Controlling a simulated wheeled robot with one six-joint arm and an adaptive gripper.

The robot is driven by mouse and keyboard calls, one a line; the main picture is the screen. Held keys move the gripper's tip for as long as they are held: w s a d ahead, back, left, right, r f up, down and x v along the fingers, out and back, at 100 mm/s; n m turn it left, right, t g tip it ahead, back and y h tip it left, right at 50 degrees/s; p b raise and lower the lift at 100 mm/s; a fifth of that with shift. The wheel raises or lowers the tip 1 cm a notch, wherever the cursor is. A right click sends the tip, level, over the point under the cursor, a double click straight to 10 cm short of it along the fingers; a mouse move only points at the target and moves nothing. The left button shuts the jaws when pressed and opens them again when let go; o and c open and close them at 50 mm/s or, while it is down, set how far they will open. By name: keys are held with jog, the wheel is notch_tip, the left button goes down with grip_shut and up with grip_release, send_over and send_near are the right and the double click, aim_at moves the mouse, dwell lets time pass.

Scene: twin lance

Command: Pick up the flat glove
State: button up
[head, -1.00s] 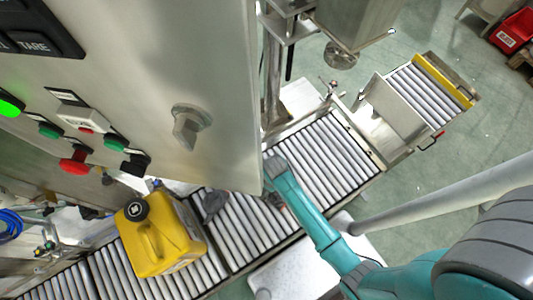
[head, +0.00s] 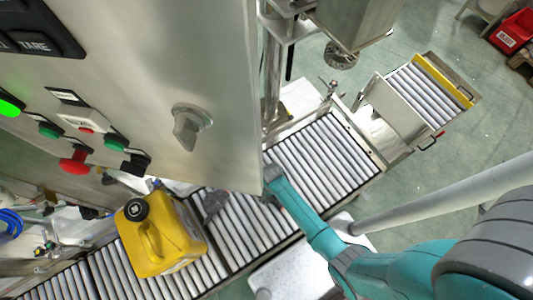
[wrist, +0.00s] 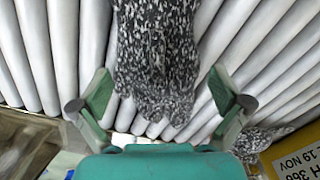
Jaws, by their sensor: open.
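A speckled black-and-white knit glove (wrist: 155,55) lies spread on the rollers in the wrist view, its upper part cut off by the frame edge. My gripper (wrist: 161,104) is open, with one teal finger on each side of the glove's lower end. I cannot tell whether the fingers touch the rollers. A second speckled glove (wrist: 262,138) shows at the lower right, beside a yellow surface. In the head view a grey glove (head: 214,202) lies next to the canister. There the cabinet's edge hides most of my gripper and the glove beneath it.
A yellow canister (head: 158,238) stands on the roller conveyor (head: 240,240), left of my gripper. A metal control cabinet (head: 170,70) rises close beside my arm. More rollers (head: 325,150) lie clear to the upper right.

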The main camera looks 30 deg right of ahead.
jog(key=shift+f, duration=0.5)
jog(key=c, duration=0.7)
jog(key=shift+r, duration=0.15)
